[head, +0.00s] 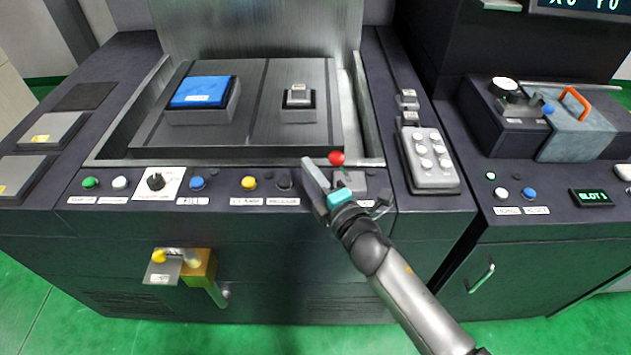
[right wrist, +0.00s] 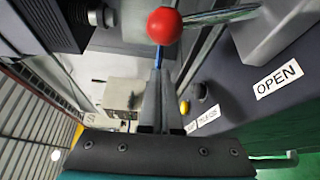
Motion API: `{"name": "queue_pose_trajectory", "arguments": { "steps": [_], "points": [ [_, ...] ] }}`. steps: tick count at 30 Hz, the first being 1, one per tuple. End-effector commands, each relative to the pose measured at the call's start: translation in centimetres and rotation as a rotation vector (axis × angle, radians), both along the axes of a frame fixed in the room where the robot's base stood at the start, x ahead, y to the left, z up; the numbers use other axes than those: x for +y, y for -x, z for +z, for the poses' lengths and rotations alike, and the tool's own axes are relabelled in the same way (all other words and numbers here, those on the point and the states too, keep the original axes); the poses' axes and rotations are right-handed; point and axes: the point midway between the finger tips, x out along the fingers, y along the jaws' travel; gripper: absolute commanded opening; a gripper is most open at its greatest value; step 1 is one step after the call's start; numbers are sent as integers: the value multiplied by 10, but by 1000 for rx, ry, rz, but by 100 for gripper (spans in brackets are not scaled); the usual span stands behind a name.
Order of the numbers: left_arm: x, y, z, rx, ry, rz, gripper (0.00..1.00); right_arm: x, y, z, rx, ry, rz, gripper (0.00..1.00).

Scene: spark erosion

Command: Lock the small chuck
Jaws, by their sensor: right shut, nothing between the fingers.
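The small chuck (head: 298,112) is a low dark block with a light grey piece on top, on the right half of the dark plate in the tank. A red ball knob (head: 337,158) stands at the tank's front right edge. My right gripper (head: 308,165) is shut and empty, just left of the knob. Any lock marking on the small chuck is too small to read. My left gripper is not in view.
A larger chuck with a blue top (head: 202,92) stands left on the plate. A row of buttons and a black dial (head: 156,181) runs along the front panel. A grey keypad (head: 430,160) is at right. An "OPEN" label (right wrist: 278,79) shows in the wrist view.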

Motion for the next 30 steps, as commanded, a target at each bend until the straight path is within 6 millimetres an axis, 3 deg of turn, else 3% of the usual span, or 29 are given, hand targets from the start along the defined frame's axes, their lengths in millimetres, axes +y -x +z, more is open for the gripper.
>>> {"name": "queue_pose_trajectory", "arguments": {
  "steps": [1, 7, 30],
  "points": [
    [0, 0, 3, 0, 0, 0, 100, -11, -1, 0, 2, 7, -3, 0],
    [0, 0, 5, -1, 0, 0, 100, -29, -3, 2, 2, 3, -2, 0],
    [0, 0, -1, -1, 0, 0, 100, -36, -3, 4, 3, -55, -3, 0]
  ]
}}
